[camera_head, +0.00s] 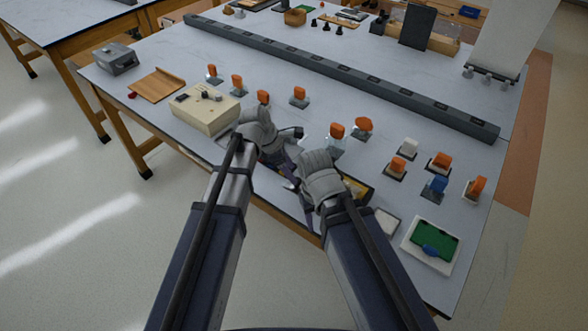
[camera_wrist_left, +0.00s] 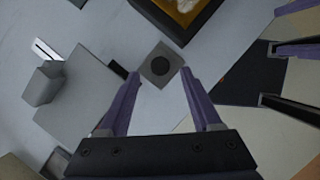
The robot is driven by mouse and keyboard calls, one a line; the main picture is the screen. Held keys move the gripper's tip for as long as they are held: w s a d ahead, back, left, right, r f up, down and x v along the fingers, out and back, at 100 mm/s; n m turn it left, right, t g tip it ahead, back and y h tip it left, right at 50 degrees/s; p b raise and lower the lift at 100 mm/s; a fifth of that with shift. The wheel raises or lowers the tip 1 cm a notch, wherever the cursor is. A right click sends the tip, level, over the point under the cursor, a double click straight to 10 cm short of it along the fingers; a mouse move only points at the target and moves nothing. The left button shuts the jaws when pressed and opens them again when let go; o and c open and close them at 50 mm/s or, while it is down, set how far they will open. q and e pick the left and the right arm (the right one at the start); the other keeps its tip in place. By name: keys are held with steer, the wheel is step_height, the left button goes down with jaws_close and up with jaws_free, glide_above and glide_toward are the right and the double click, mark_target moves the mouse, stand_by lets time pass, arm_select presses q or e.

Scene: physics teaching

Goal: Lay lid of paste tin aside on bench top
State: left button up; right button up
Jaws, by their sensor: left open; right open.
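A small grey square piece with a dark round disc (camera_wrist_left: 160,66) on it lies on the bench top in the left wrist view. I cannot tell whether the disc is the tin's lid or the tin itself. My left gripper (camera_head: 288,155) is open, its fingertips in the left wrist view (camera_wrist_left: 160,75) on either side of this piece with gaps showing. In the head view the piece is hidden or too small to make out. My right gripper (camera_head: 304,192) is open and low near the bench's front edge; its fingers also show at the right of the left wrist view (camera_wrist_left: 268,75).
A dark tray with yellow inside (camera_wrist_left: 207,14) lies just beyond the piece. A flat grey plate (camera_wrist_left: 85,98) is to its left. A beige box (camera_head: 190,110), several orange-topped pieces (camera_head: 337,131) and a green-topped tray (camera_head: 446,262) stand around. A long grey bar (camera_head: 340,73) crosses the bench.

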arm_select(q)
steer(key=p+v, duration=0.6)
steer(key=v, duration=0.2)
steer(key=s+f+m+y, duration=0.1)
steer(key=s+m+y, duration=0.4)
steer(key=s+m, duration=1.1)
steer(key=a+m, duration=0.1)
steer(key=m, duration=0.6)
steer(key=shift+f+m+g+y, duration=0.25)
steer(key=shift+m+g+y, duration=0.05)
steer(key=shift+g, duration=0.1)
steer(key=shift+d, duration=0.15)
